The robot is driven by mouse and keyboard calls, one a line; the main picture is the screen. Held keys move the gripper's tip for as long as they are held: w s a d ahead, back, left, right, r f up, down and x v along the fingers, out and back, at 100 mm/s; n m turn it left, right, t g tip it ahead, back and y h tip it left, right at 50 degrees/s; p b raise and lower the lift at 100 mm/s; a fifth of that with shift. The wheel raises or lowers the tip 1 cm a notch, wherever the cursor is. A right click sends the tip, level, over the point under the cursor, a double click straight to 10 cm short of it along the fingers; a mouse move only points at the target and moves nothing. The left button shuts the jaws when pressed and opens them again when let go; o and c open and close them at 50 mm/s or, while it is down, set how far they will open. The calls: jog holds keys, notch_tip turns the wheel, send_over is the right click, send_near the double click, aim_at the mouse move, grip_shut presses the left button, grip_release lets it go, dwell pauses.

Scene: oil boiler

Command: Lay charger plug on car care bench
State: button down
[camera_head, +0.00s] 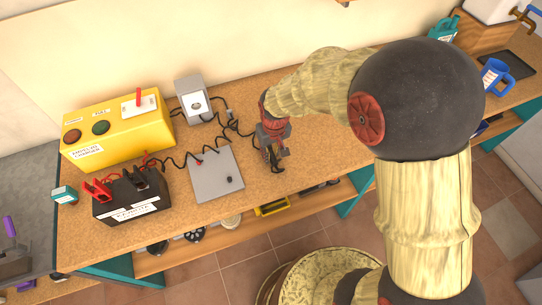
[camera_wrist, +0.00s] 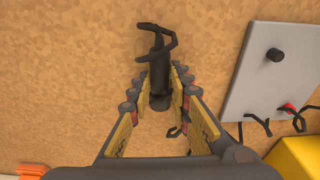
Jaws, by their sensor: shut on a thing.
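The charger plug (camera_wrist: 159,72) is a dark, slim piece with a hooked or looped end, in the middle of the wrist view. My gripper (camera_wrist: 160,88) is shut on it, with a finger on each side. In the head view my gripper (camera_head: 272,150) points down over the bench, right of the grey plate, and the dark plug (camera_head: 277,167) shows at its tips. The car care bench (camera_head: 325,130) has a cork-like brown top, which also fills the wrist view (camera_wrist: 75,65). I cannot tell whether the plug touches the bench top.
A grey plate (camera_head: 217,177) with a black knob lies left of my gripper. Further left are a yellow charger box (camera_head: 120,140), a black battery (camera_head: 130,198) with clamps, and a grey box (camera_head: 193,100). Dark cables lie between them. A blue mug (camera_head: 495,78) stands far right.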

aim_at(273, 157)
jog(key=shift+f, duration=0.8)
jog(key=c, duration=1.6)
grip_release()
jog(key=shift+f, duration=0.1)
jog(key=shift+c, duration=0.2)
jog(key=s+d+r+m+t+p, duration=0.1)
jog(key=s+d+r, duration=0.2)
jog(key=r, duration=0.5)
jog(key=s+d+r+p, duration=0.1)
jog(key=s+d+r, duration=0.1)
jog(key=r, duration=0.6)
jog(key=s+d+r+m+t+p, duration=0.1)
jog(key=s+d+r, duration=0.2)
jog(key=r, duration=0.6)
jog(key=s+d+r+t, duration=0.1)
jog(key=s+d+r, duration=0.1)
jog(key=s, duration=0.4)
jog(key=s+d+r+m+t, duration=0.1)
jog(key=s+d+r, duration=0.2)
jog(key=s, duration=0.3)
jog(key=shift+d+r+m, duration=0.2)
jog(key=shift+d+m, duration=0.1)
jog(key=shift+d, duration=0.25)
